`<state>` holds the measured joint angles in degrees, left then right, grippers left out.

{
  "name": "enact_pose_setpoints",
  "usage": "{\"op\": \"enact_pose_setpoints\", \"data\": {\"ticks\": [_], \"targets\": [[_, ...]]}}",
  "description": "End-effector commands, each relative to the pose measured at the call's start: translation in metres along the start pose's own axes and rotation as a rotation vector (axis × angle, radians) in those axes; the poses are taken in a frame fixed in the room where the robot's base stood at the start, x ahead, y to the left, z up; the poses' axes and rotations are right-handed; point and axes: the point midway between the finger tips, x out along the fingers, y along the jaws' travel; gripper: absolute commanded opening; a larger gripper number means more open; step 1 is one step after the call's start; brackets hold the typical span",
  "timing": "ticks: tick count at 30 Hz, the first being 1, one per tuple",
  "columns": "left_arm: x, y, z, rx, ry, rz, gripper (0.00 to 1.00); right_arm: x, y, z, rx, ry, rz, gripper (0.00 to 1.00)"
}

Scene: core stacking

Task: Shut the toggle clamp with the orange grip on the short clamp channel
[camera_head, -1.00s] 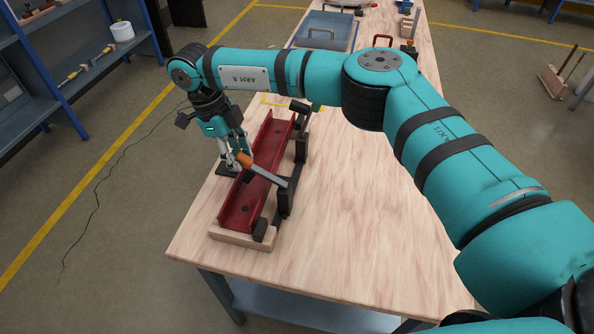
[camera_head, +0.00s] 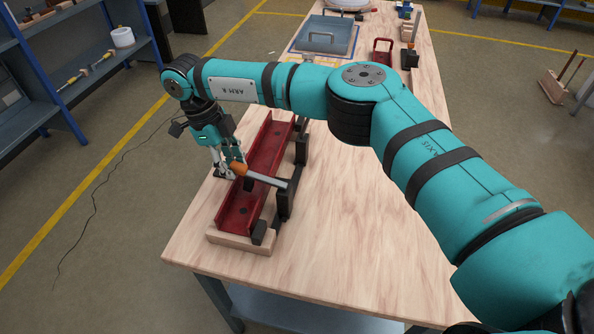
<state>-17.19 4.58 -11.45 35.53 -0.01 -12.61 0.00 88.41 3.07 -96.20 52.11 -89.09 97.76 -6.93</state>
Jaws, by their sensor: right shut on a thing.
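The red clamp channel (camera_head: 236,218) lies on a wooden base (camera_head: 240,243) near the table's left edge. The toggle clamp's lever (camera_head: 268,180) reaches left across the channel from a dark clamp body (camera_head: 289,196) on the channel's right side. Its orange grip (camera_head: 238,168) is at the lever's left end, by the channel's left wall. My right gripper (camera_head: 229,170) comes down from the upper left and is shut on the orange grip; the fingertips are partly hidden. My left gripper is not in view.
The wooden table (camera_head: 345,230) is clear to the right of the channel, below my right arm. Shelves (camera_head: 85,80) stand at left.

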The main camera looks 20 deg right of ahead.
Motion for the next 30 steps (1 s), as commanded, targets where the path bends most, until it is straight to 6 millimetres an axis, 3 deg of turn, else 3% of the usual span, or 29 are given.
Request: {"op": "enact_pose_setpoints", "data": {"ticks": [6, 22, 23, 28, 30], "targets": [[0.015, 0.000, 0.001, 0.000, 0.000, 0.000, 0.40, 0.015, 0.001, 0.011, -0.003, -0.004, 0.001, 0.00], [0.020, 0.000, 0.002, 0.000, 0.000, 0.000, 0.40, 0.021, 0.002, 0.013, -0.003, -0.004, 0.002, 0.00], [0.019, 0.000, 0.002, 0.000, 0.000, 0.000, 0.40, 0.021, 0.002, 0.013, -0.003, -0.005, 0.002, 0.24], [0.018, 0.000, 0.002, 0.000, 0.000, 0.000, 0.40, 0.020, 0.001, 0.012, -0.003, -0.003, 0.002, 0.47], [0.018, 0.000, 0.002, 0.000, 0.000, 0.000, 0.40, 0.020, 0.001, 0.012, -0.002, -0.002, 0.001, 0.50]]}}
